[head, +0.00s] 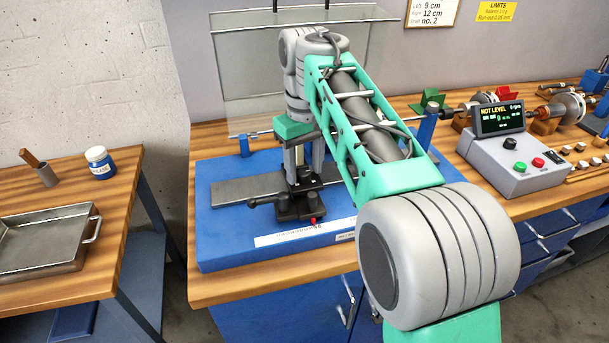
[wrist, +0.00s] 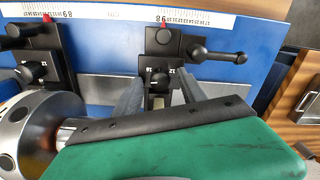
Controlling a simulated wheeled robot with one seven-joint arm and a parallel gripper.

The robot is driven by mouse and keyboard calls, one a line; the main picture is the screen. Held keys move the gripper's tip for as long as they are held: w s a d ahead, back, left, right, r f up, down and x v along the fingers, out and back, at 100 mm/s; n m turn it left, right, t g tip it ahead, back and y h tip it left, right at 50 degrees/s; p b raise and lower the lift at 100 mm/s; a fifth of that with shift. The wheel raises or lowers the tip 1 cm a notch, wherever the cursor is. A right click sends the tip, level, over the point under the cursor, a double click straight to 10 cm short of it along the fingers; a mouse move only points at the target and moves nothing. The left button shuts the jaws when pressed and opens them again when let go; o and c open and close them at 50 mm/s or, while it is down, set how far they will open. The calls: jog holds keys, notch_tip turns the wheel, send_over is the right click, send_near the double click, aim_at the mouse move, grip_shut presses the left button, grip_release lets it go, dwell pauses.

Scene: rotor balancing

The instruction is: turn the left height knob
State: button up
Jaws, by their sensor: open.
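The left height knob (wrist: 160,78) is a small black dial with a pale pointer and printed marks, on top of the black left support (head: 300,205). My gripper (head: 303,174) hangs pointing down over this support. In the wrist view my gripper (wrist: 162,90) is open, with one grey finger on each side of the knob. Gaps seem to show between fingers and knob; contact cannot be told. In the head view the knob is largely hidden by the fingers.
A black clamp lever (wrist: 220,55) sticks out beside the knob. A second black support (wrist: 30,60) is at the wrist view's left. A scale strip (head: 292,233) runs along the blue base (head: 225,250). A control box (head: 512,160) reads NOT LEVEL. A clear shield (head: 240,75) stands behind.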

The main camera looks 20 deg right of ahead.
jog(key=shift+f, duration=0.2)
jog(key=shift+c, duration=0.6)
grip_shut()
